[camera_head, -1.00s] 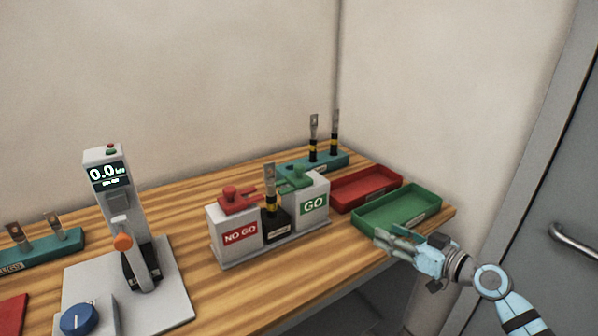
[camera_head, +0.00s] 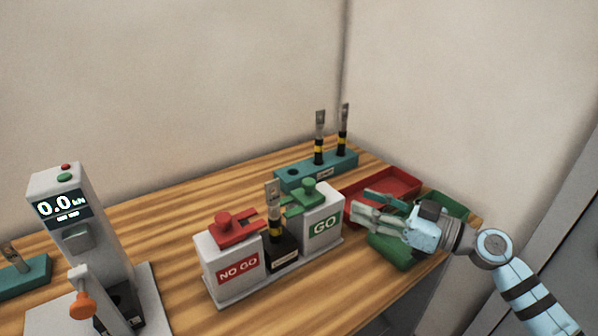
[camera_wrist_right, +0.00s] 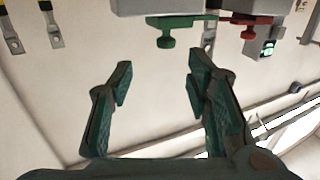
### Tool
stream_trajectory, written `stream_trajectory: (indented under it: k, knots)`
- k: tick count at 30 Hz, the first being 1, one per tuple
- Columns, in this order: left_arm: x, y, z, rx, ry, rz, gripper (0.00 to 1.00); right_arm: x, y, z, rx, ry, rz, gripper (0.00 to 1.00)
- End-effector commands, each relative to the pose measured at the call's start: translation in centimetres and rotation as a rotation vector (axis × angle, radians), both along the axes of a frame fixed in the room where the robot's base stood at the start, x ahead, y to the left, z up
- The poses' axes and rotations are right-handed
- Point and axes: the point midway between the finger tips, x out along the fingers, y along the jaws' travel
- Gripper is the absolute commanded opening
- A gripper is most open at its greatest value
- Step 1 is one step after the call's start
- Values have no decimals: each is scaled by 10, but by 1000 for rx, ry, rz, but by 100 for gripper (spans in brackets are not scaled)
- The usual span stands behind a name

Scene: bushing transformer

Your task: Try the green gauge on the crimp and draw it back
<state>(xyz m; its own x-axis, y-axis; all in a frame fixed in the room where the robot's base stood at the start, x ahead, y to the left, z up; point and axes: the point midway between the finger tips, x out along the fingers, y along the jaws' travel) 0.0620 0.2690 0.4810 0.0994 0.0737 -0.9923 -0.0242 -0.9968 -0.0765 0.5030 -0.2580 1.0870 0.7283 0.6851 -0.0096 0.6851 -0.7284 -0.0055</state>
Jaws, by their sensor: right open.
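The green gauge (camera_head: 309,188) lies on top of the white GO block (camera_head: 322,222), its knob up and its fork pointing left toward the crimp. The crimped lug (camera_head: 273,205), with a yellow and black sleeve, stands upright in a black holder (camera_head: 281,254) between the GO and NO GO blocks. My right gripper (camera_head: 367,204) is open and empty, to the right of the GO block and apart from it. In the right wrist view the green gauge (camera_wrist_right: 170,30) appears upside down, beyond the open fingertips (camera_wrist_right: 160,68). My left gripper is out of view.
The red gauge (camera_head: 232,228) lies on the NO GO block (camera_head: 235,270). A red tray (camera_head: 400,180) and a green tray (camera_head: 392,252) are partly behind my right gripper. A teal rack (camera_head: 290,182) with two lugs stands behind. A press (camera_head: 72,230) stands left.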

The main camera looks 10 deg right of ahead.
Motion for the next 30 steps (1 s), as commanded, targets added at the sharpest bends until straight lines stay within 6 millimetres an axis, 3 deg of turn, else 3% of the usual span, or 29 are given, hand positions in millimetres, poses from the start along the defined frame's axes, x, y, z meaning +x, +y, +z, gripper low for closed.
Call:
stream_trajectory:
  k: [5, 9, 15, 21, 30]
  knots:
    - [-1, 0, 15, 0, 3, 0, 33, 22, 25, 6, 11, -2, 14, 45]
    - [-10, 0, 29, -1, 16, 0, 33, 53, 58, 7, 12, 0, 21, 45]
    - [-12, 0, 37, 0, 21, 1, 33, 87, 91, 3, 7, 2, 20, 45]
    - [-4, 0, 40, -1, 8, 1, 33, 104, 106, 0, 4, 2, 16, 45]
    - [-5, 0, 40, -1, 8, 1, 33, 107, 108, -1, 2, 1, 15, 45]
